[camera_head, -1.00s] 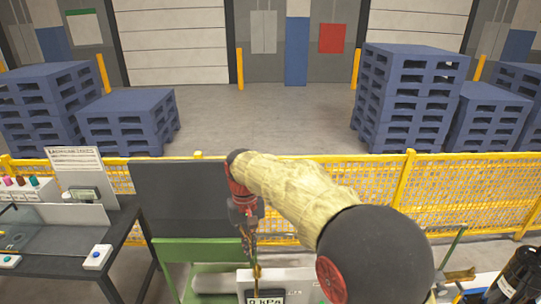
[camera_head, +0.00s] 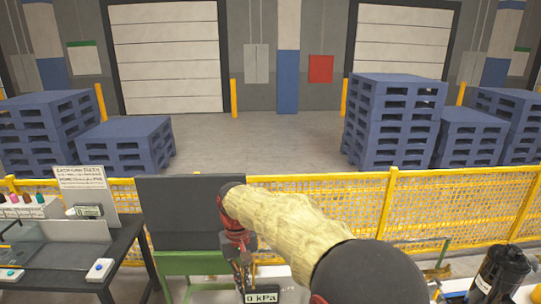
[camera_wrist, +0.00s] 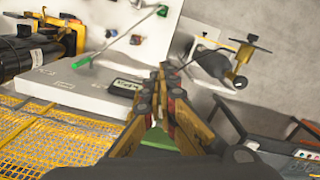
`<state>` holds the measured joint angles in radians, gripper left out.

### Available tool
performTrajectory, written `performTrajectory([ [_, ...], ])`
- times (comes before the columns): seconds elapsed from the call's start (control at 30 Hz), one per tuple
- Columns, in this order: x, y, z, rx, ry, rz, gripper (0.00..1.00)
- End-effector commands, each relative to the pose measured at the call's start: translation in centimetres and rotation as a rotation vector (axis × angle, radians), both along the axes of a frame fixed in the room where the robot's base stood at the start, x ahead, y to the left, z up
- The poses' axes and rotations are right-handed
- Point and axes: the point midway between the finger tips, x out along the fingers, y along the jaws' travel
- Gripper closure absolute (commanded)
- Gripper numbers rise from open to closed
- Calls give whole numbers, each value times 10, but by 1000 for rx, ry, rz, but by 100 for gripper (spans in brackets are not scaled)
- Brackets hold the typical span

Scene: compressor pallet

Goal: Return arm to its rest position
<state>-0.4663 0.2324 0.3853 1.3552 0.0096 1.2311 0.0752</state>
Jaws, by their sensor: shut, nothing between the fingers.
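My arm reaches forward in a yellowish sleeve in the head view, with a black joint at the lower right. My gripper (camera_head: 243,280) hangs down from its far end, in front of a dark panel (camera_head: 185,213) and just above a 0 kPa display (camera_head: 262,296). In the wrist view my gripper (camera_wrist: 160,72) is shut, its fingertips together with nothing between them. There the display (camera_wrist: 126,87) lies on a white surface (camera_wrist: 90,97) left of the fingertips. The gap between fingers and display is hard to judge.
A yellow mesh fence (camera_head: 460,208) runs behind the work area. A black cylinder (camera_head: 500,272) stands at the right. A dark table (camera_head: 60,284) with a sign (camera_head: 83,185) is at the left. Blue pallets (camera_head: 392,122) stand beyond the fence. A green-handled tool (camera_wrist: 82,62) shows in the wrist view.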

Motion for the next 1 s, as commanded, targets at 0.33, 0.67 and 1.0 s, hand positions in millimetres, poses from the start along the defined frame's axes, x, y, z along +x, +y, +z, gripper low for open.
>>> performTrajectory([
  [0.33, -33, -20, -27, -7, 13, 18, 100],
  [0.67, -81, -76, -40, 21, -54, -16, 100],
  [1.0, -167, -172, -85, 72, -220, -132, 100],
])
